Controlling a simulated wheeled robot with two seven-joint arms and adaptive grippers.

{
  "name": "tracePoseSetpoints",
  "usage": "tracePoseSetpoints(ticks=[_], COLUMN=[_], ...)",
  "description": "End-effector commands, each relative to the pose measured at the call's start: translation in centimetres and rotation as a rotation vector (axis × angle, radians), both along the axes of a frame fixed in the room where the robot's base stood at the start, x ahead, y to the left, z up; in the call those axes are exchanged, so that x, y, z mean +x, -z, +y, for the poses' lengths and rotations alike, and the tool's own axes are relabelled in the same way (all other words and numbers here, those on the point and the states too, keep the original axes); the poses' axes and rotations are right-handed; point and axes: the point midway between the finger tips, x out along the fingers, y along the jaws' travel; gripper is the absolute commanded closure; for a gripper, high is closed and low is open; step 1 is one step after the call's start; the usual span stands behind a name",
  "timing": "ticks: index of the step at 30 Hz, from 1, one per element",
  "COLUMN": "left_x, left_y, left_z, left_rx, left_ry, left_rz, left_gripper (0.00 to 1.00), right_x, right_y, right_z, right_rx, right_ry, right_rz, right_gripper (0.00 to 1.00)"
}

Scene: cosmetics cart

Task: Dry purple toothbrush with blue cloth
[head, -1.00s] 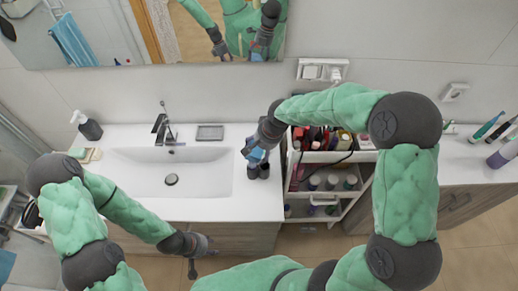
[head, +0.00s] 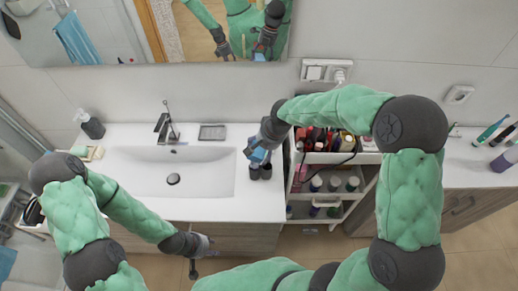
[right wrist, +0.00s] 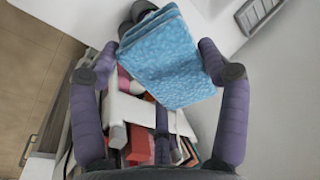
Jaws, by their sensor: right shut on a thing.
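My right gripper (right wrist: 158,78) is shut on a folded light-blue cloth (right wrist: 168,58). In the head view the cloth (head: 259,155) is just above the right end of the sink counter. It is over or close behind two small dark cups (head: 261,173). The dark cups (right wrist: 140,14) also show partly behind the cloth in the right wrist view. I cannot make out the purple toothbrush in either view. My left gripper (head: 200,256) is low at the front of the sink cabinet, away from the cloth; its fingers look spread and empty.
A white cart (head: 319,197) full of cosmetics stands right of the sink counter, under my right arm. The floor in front is clear.

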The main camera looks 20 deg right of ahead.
Motion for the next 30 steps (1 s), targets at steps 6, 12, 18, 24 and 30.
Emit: tracePoseSetpoints(ticks=[6, 12, 18, 24, 30], left_x=[0.0, 0.0, 0.0, 0.0, 0.0], left_y=[0.2, 0.5, 0.6, 0.5, 0.5], left_z=[0.0, 0.0, 0.0, 0.0, 0.0], left_rx=[0.0, 0.0, 0.0, 0.0, 0.0], left_ry=[0.0, 0.0, 0.0, 0.0, 0.0], left_rz=[0.0, 0.0, 0.0, 0.0, 0.0], left_gripper=[0.6, 0.6, 0.6, 0.6, 0.6], right_x=[0.0, 0.2, 0.4, 0.4, 0.2], right_y=[0.2, 0.4, 0.3, 0.1, 0.0], right_z=[-0.1, 0.8, 1.6, 1.7, 0.8], right_rx=[0.0, 0.0, 0.0, 0.0, 0.0], right_ry=[-0.001, 0.0, -0.001, 0.001, 0.002], right_rz=[-0.002, 0.0, 0.001, 0.002, 0.002], right_gripper=[0.5, 0.5, 0.5, 0.5, 0.5])
